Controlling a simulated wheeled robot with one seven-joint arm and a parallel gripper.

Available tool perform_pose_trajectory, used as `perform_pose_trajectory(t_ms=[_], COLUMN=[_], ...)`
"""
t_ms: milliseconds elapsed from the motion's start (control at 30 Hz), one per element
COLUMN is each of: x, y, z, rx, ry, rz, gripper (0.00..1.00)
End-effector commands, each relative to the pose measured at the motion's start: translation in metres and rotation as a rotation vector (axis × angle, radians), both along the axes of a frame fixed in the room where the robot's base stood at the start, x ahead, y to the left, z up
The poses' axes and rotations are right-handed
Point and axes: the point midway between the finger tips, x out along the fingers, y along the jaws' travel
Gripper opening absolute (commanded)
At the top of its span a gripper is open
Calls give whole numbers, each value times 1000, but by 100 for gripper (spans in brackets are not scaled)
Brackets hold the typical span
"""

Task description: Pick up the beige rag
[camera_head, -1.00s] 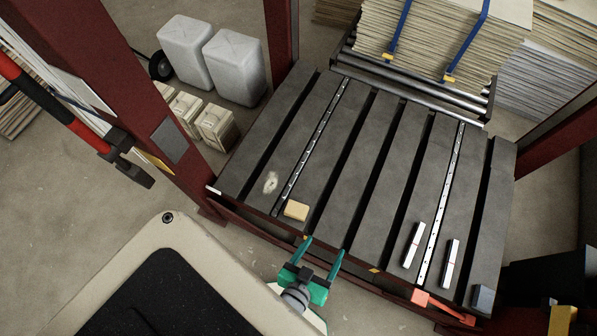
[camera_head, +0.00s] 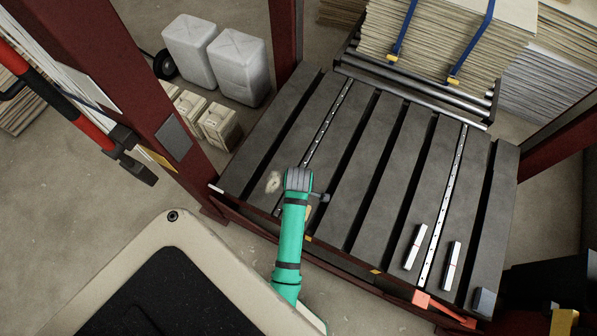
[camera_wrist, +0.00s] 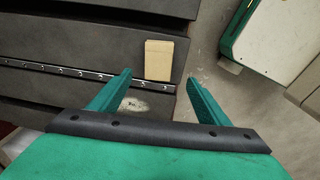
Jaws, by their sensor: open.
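A small crumpled pale beige patch (camera_head: 273,182), which looks like the rag, lies on the dark slatted bed near its left end. It also shows in the wrist view (camera_wrist: 135,104), between my fingers in the picture, close to the left one. My gripper (camera_wrist: 159,77) is open and empty, pointing down over the bed. In the head view, my wrist hides the fingers and stands just right of the patch. The gap between fingertips and bed is hard to judge. No contact shows.
A tan rectangular block (camera_wrist: 158,60) lies near the bed edge, mostly hidden by my arm in the head view. Two pale bars (camera_head: 415,247) (camera_head: 452,266) and a grey block (camera_head: 484,301) lie farther right. A red post (camera_head: 150,100) stands at the left. The middle slats are clear.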

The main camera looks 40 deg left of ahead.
Motion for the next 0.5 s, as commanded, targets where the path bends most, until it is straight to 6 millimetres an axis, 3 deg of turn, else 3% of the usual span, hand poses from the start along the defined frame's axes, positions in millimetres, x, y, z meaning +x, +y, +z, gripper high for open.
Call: perform_pose_trajectory(t_ms=[200, 500], x=[5, 5], y=[4, 3], z=[5, -36], rx=[-54, -57], ry=[44, 46], rz=[88, 91], gripper=[70, 70])
